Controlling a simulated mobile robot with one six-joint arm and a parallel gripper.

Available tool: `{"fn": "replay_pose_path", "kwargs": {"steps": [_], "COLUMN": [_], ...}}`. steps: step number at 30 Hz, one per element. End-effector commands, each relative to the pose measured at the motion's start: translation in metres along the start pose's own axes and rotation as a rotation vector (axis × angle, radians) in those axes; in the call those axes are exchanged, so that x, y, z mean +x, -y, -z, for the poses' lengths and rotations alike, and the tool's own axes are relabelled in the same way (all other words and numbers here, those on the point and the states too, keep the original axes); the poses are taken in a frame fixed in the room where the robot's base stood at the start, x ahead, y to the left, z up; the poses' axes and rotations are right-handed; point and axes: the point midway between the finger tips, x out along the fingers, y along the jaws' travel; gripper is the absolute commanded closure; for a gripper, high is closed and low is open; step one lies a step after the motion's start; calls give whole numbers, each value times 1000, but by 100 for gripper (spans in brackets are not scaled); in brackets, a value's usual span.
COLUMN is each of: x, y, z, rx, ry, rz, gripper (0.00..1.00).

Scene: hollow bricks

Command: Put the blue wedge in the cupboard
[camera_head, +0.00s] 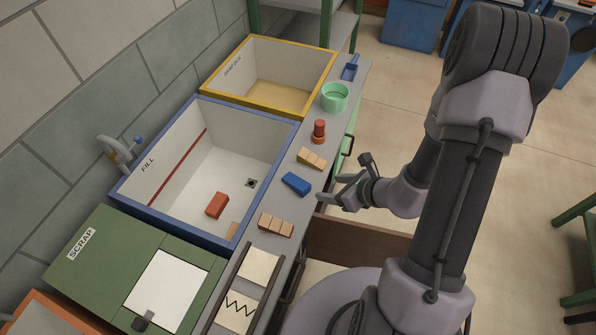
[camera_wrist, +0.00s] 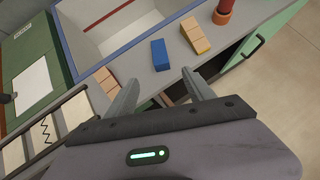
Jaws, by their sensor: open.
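The blue wedge (camera_head: 296,184) lies on the narrow grey counter in front of the blue-rimmed basin, between two tan stepped blocks. It also shows in the wrist view (camera_wrist: 160,55), just beyond the fingertips. My gripper (camera_head: 328,190) is open and empty, just to the right of the wedge in the head view and apart from it. The wrist view shows both fingers (camera_wrist: 160,78) spread toward the counter edge. Green cupboard fronts with a dark handle (camera_head: 347,145) are below the counter. Below my gripper is an open compartment with a brown panel (camera_head: 358,240); I cannot tell whether it is the cupboard.
Tan stepped blocks (camera_head: 311,159) (camera_head: 276,225), a red peg-like piece (camera_head: 319,131) and a green cup (camera_head: 335,97) share the counter. The blue-rimmed FILL basin (camera_head: 190,222) holds a red brick (camera_head: 217,205). The floor to the right is mostly clear.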

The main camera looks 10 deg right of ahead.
Motion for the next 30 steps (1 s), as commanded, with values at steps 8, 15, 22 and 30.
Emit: {"fn": "replay_pose_path", "kwargs": {"steps": [8, 15, 22, 30], "x": [85, 120, 161, 164], "y": [-2, -2, -3, -2], "z": [2, 0, -2, -4], "rx": [-7, -7, -7, -6], "ry": [0, 2, 2, 2], "rz": [-5, -4, -4, -3], "gripper": [38, 38, 38, 42]}}
